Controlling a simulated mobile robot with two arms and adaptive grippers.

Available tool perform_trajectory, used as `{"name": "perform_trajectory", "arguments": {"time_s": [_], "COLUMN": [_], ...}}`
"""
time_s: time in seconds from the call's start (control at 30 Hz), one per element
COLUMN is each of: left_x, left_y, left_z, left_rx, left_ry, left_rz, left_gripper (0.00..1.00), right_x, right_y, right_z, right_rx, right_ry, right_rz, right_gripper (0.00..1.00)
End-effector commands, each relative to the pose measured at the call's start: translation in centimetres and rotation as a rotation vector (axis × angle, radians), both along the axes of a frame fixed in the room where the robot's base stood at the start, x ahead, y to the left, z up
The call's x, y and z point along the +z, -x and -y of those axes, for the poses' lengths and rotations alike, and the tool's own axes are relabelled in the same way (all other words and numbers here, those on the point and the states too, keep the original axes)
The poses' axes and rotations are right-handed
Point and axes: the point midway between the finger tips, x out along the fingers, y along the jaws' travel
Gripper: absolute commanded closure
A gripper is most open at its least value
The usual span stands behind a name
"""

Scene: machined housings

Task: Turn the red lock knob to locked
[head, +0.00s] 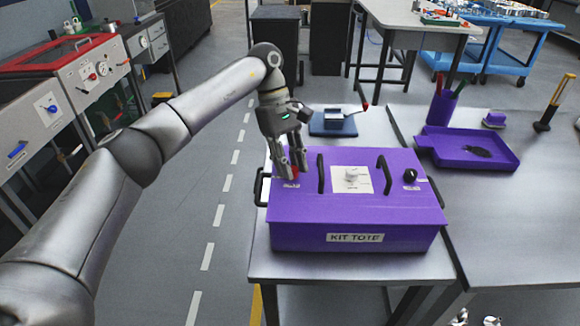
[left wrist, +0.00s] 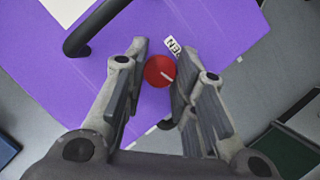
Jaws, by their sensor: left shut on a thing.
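The purple kit tote (head: 350,237) stands on the grey table with its lid closed. The red lock knob (left wrist: 160,71) is on the lid's left part in the head view, mostly hidden there by my fingers. My left gripper (head: 291,170) reaches down over it from above. In the left wrist view my left gripper (left wrist: 155,78) has a finger on each side of the knob and is shut on it. A white mark on the knob slants toward the lower right in that view. My right gripper cannot be made out clearly.
Two black handles (head: 384,174) and a white plate with a pale knob (head: 351,177) sit on the lid, with a black knob (head: 410,175) to the right. A blue pad (head: 333,128) lies behind the tote. A purple tray (head: 466,150) stands at the right.

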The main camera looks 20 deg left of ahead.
Motion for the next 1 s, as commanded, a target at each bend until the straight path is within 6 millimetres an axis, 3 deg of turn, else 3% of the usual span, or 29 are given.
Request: {"name": "perform_trajectory", "arguments": {"time_s": [0.4, 1.0], "left_x": [0.01, 0.0], "left_y": [-0.12, -0.13], "left_z": [0.12, 0.11], "left_rx": [-0.211, -0.247], "left_ry": [0.0, 0.0], "left_rz": [0.001, 0.001], "left_gripper": [0.98, 0.98], "right_x": [-0.37, -0.4], "right_y": [0.0, 0.03], "right_z": [0.17, 0.18], "right_rx": [0.0, 0.0], "right_ry": [0.002, 0.002], "right_rz": [0.0, -0.001], "right_gripper": [0.68, 0.68]}}
